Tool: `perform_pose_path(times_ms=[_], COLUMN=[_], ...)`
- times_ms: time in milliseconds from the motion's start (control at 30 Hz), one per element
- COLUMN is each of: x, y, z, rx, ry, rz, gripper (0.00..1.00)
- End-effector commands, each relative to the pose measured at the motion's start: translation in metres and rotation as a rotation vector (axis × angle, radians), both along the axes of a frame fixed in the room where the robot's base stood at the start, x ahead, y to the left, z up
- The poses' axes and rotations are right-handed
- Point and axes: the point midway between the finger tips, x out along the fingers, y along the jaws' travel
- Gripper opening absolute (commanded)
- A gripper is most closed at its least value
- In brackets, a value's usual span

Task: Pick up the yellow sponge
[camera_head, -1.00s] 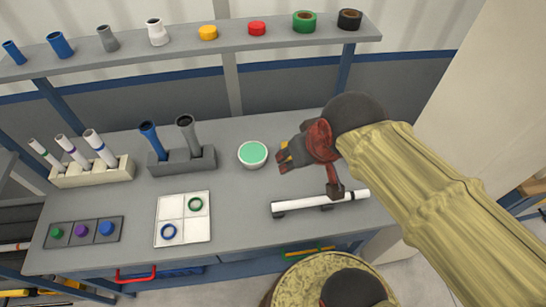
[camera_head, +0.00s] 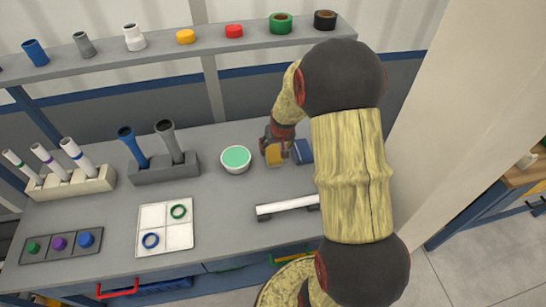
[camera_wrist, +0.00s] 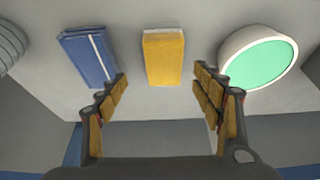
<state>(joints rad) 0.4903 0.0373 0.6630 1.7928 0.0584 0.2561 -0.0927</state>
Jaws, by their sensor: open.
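The yellow sponge (camera_head: 274,155) lies on the grey workbench, between the green-filled white bowl (camera_head: 236,159) and a blue block (camera_head: 303,151). In the wrist view the sponge (camera_wrist: 164,56) sits ahead of my gripper (camera_wrist: 162,78), roughly centred between the spread fingers. My gripper (camera_head: 272,140) is open and empty, beside the sponge in the head view; the fingers partly cover it there. I cannot tell from these views how high the fingers are above the bench. In the wrist view the blue block (camera_wrist: 89,56) is by the left fingers, and the bowl (camera_wrist: 258,60) is by the right fingers.
A white pipe on a dark holder (camera_head: 288,205) lies in front. A grey block with two pipes (camera_head: 165,172) and a white tray with rings (camera_head: 165,226) stand left. A shelf (camera_head: 200,48) with pipe pieces and tape rolls runs along the back.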

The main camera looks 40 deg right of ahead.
Motion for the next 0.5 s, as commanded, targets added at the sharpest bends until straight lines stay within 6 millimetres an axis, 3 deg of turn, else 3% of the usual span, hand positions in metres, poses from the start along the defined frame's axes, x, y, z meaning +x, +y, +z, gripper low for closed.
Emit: perform_pose_path(times_ms=[267, 500], x=[0.006, 0.016], y=[0.0, 0.0], z=[-0.024, -0.057], rx=[0.001, 0.002], ry=[0.002, 0.002], rz=[0.001, 0.001], gripper=[0.67, 0.67])
